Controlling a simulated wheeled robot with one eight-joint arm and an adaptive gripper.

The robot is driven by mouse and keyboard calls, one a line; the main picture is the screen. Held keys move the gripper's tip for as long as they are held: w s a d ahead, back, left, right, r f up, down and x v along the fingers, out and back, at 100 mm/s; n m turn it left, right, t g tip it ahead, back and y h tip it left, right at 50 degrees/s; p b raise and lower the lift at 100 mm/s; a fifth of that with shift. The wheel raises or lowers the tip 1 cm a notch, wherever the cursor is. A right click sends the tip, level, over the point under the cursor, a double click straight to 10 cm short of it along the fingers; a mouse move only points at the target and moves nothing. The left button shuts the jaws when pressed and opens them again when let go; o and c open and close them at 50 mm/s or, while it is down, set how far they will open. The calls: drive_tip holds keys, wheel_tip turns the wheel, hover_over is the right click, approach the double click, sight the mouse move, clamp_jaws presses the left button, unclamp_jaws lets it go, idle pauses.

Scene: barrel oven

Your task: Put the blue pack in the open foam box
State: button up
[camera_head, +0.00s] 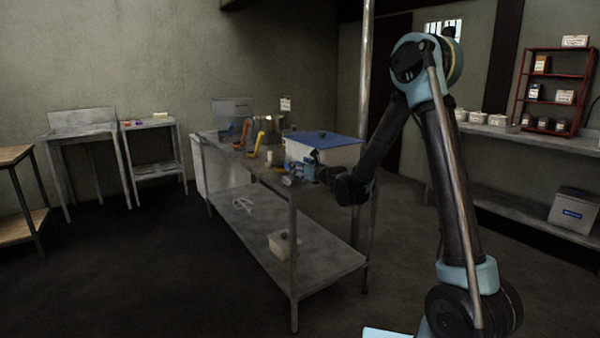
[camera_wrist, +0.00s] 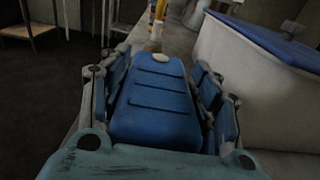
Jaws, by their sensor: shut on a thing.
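My gripper (camera_head: 303,172) is at the near right end of the metal table. In the wrist view its fingers (camera_wrist: 162,72) are shut on the blue pack (camera_wrist: 155,105), one on each side. The pack has ridges across it and a pale round cap at its far end. A white box (camera_head: 345,152) with a blue top (camera_head: 322,137) stands on the table just behind my gripper. In the wrist view the white box (camera_wrist: 235,65) is to the right of the pack, apart from it. I cannot tell which box is the open foam box.
Yellow (camera_head: 257,142) and orange (camera_head: 242,133) tools and a metal pot (camera_head: 269,126) stand farther along the table. A small pale container (camera_head: 284,243) is on its lower shelf (camera_head: 310,265). A light box (camera_head: 573,212) with a blue label stands on the right-hand shelf. The floor in front is clear.

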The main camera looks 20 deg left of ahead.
drive_tip(key=shift+f, duration=0.75)
drive_tip(key=o, duration=1.4)
drive_tip(key=shift+c, duration=0.2)
drive_tip(key=v, duration=1.2)
drive_tip(key=shift+d, duration=0.1)
